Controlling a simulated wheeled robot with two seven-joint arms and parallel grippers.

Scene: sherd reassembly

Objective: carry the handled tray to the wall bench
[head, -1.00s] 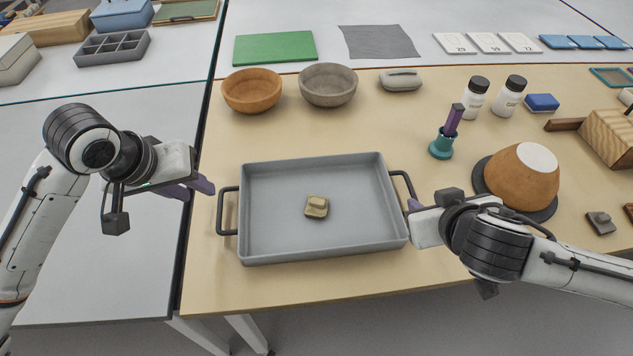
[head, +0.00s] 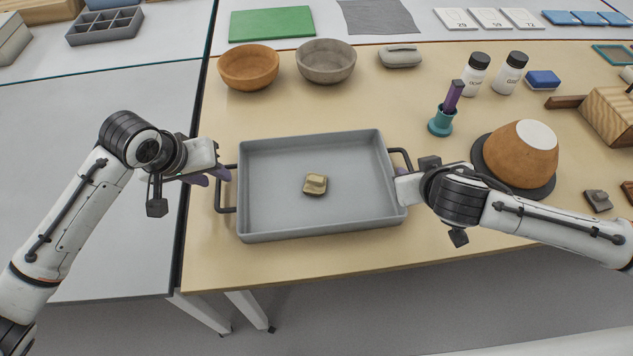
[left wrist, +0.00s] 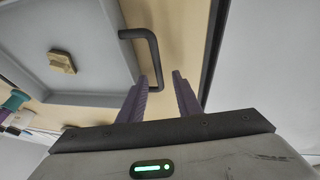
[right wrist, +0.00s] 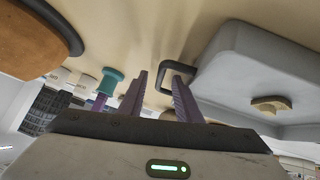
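The grey handled tray (head: 270,215) lies on the tan tabletop, a black handle at each short side. A small beige sherd (head: 315,184) lies in its middle. My left gripper (head: 222,176) is open beside the left handle (head: 226,210); in the left wrist view the fingers (left wrist: 158,78) stand apart, with the handle (left wrist: 155,60) at their tips. My right gripper (head: 400,175) is open at the right handle (head: 402,153), which its arm partly hides. In the right wrist view its fingers (right wrist: 160,76) are apart, the handle (right wrist: 163,78) close to the tips. Neither visibly grips.
Two bowls, orange (head: 249,66) and grey (head: 326,61), stand behind the tray. A teal holder (head: 440,122), white bottles (head: 474,75) and an upturned orange pot (head: 522,152) stand to the right. A pale bench surface (head: 90,220) lies left, across a dark gap.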

